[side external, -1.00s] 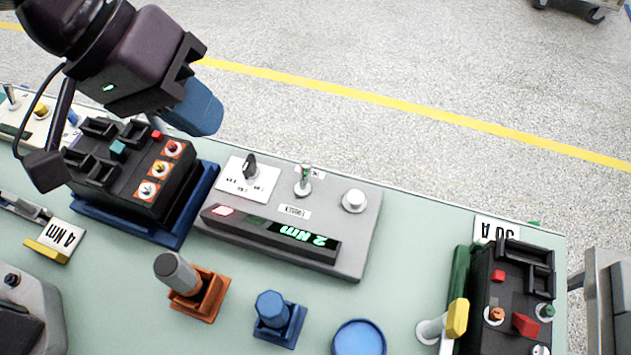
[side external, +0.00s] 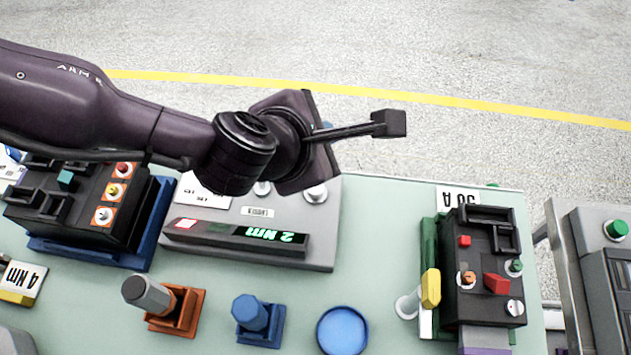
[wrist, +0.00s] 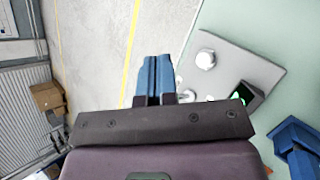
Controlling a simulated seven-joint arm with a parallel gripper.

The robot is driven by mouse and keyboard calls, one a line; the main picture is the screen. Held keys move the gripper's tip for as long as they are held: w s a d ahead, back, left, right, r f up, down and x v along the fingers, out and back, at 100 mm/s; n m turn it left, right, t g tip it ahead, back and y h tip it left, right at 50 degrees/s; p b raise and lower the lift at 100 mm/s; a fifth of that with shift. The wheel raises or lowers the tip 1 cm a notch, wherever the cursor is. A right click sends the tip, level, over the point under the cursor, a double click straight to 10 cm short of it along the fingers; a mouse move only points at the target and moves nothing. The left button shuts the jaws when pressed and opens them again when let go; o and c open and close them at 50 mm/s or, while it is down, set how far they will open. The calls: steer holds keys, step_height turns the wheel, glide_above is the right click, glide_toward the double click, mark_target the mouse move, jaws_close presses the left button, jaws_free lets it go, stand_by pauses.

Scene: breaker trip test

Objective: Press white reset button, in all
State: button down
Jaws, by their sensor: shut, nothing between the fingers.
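A white round button (side external: 316,192) sits on the right end of the grey tester panel (side external: 320,240); it also shows in the wrist view (wrist: 205,59), right of my fingers. Other white round buttons are on the left black breaker unit (side external: 103,214) and on the right black breaker unit (side external: 515,307). My gripper (wrist: 155,62) has its blue fingers shut and empty, apart from the panel's button. In the side view my wrist covers the panel's back edge and hides most of the fingers.
The panel's display (side external: 270,235) reads 2 Nm. In front stand a grey-handled tool in an orange holder (side external: 190,318), a blue knob in a blue holder (side external: 262,335) and a blue round dish (side external: 342,330). A yellow-tipped lever (side external: 430,287) stands beside the right breaker unit.

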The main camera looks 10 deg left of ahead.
mark_target(317, 190)
steer(key=shift+f, duration=4.4)
steer(key=shift+f, duration=0.15)
steer(key=shift+f, duration=0.25)
steer(key=shift+f, duration=0.55)
steer(key=shift+r, duration=0.95)
steer(key=shift+r, duration=2.55)
